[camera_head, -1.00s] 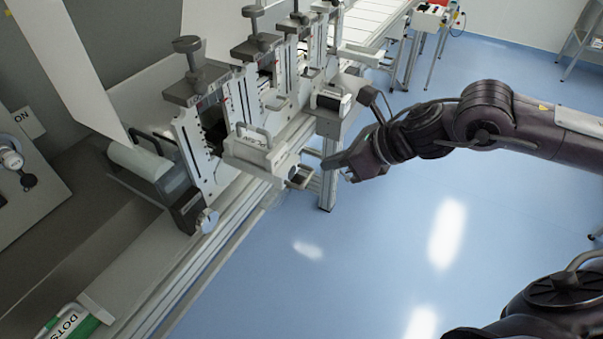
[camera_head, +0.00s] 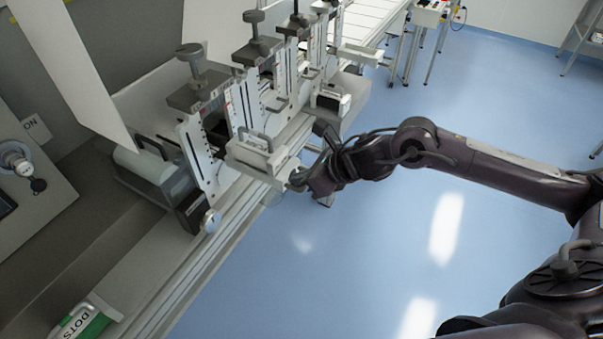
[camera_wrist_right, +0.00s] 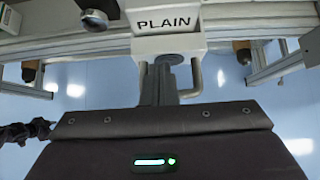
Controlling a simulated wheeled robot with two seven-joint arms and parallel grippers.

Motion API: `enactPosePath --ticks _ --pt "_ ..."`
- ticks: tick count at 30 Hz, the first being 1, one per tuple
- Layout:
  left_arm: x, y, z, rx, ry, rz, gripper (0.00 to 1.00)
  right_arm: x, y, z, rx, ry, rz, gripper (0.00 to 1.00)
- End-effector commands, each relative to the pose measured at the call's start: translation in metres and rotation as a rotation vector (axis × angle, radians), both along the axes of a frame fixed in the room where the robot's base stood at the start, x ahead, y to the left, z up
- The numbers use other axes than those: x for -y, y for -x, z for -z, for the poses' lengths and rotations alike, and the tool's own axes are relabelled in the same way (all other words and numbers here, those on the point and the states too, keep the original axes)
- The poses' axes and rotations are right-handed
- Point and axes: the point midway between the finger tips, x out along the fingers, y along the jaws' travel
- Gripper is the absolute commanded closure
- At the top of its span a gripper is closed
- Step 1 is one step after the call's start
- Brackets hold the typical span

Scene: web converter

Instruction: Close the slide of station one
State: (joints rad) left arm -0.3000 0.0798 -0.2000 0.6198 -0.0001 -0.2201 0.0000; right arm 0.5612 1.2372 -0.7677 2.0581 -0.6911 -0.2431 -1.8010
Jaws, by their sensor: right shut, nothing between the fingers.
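The nearest station (camera_head: 212,140) is an upright white frame with a dark knob on top. Its light grey slide block (camera_head: 258,157), with a grey handle on top, sticks out to the right toward the aisle. My right gripper (camera_head: 299,179) is at the outer end of this block. In the right wrist view, the shut gripper (camera_wrist_right: 160,72) points at the front of a white block labelled PLAIN (camera_wrist_right: 168,22). The fingertips are at or just under its lower edge; I cannot tell whether they touch.
More stations (camera_head: 290,60) with similar knobs stand in a row behind. A metal rail (camera_head: 200,262) runs along the machine's front. A green DOTS block (camera_head: 85,322) is at bottom left. The blue floor (camera_head: 380,250) to the right is clear.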

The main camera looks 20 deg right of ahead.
Motion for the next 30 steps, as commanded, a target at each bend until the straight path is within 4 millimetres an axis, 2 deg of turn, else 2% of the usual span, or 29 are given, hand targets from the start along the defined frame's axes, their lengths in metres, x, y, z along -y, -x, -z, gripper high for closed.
enactPosePath --ticks 12,17,23,30 --pt "0.000 0.000 0.000 0.000 0.000 0.000 0.64 -0.001 -0.002 0.002 0.000 0.000 0.001 1.00" --pt "0.000 0.000 0.005 0.000 0.000 0.000 0.64 -0.007 -0.009 0.003 0.003 -0.003 0.001 1.00" --pt "0.000 0.000 0.021 0.000 0.000 0.000 0.64 -0.029 -0.035 0.003 0.007 -0.008 -0.001 1.00" --pt "0.000 0.000 0.047 0.000 0.000 0.000 0.64 -0.065 -0.081 0.004 0.005 -0.006 -0.003 1.00"
